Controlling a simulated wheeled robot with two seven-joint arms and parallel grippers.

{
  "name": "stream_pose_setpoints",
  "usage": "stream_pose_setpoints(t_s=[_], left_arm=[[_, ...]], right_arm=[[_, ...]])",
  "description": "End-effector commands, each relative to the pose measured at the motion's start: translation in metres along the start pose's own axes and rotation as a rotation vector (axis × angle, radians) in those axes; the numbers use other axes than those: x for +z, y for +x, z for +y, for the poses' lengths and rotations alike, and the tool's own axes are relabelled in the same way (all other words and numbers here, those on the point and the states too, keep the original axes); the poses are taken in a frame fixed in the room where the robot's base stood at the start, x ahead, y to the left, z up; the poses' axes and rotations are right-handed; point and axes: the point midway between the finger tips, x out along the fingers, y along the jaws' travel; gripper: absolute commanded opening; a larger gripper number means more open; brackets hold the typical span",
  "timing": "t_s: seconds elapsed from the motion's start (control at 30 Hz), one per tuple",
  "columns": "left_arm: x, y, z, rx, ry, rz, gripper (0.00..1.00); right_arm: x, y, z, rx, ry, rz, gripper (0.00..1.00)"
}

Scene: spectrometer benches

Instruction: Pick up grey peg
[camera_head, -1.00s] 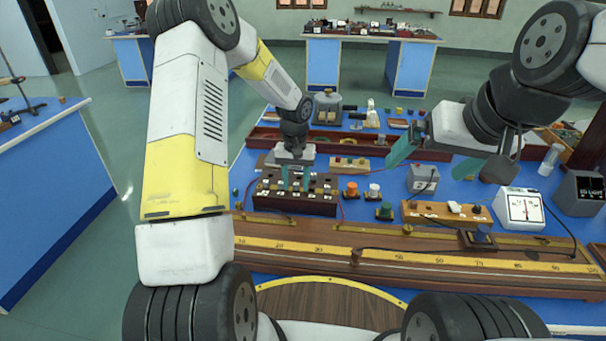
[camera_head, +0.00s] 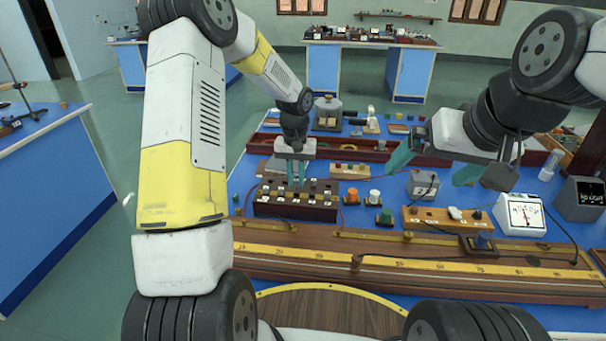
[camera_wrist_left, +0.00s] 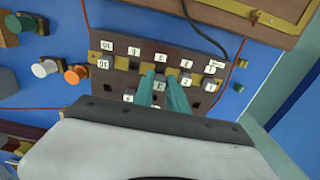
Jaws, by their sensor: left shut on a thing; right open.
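The dark wooden peg block (camera_head: 290,210) stands on the blue bench in the head view, with white-labelled grey pegs along its top. It also shows in the left wrist view (camera_wrist_left: 125,80). My left gripper (camera_head: 296,184) points down at the block, its teal fingers close together. In the left wrist view the fingertips (camera_wrist_left: 164,76) are shut on a grey peg at the block's middle. That peg is mostly hidden between the fingers, and I cannot tell whether it is still seated. My right gripper (camera_head: 432,166) is open and empty above the bench, to the right.
Orange (camera_head: 352,195) and white (camera_head: 374,196) knobs stand just right of the block. A long wooden scale (camera_head: 400,262) runs along the front. A white meter (camera_head: 520,213) and a grey box (camera_head: 422,184) stand to the right. A dark cable (camera_wrist_left: 205,35) lies near the block.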

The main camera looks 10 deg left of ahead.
Motion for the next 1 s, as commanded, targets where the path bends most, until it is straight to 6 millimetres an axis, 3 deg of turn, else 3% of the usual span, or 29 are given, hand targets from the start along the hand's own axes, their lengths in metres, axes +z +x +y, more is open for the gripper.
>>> stream_pose_setpoints(t_s=[0.5,0.7,1.0], left_arm=[[0.129,-0.01,0.0,-0.002,0.002,-0.005,0.0],[0.153,-0.013,0.0,-0.001,0.0,-0.004,0.0],[0.159,-0.024,0.0,-0.001,0.0,-0.002,0.0]], right_arm=[[0.0,0.0,0.0,0.0,0.0,0.0,1.0],[0.0,0.0,0.0,0.0,0.0,0.0,1.0],[0.0,0.0,0.0,0.0,0.0,0.0,1.0]])
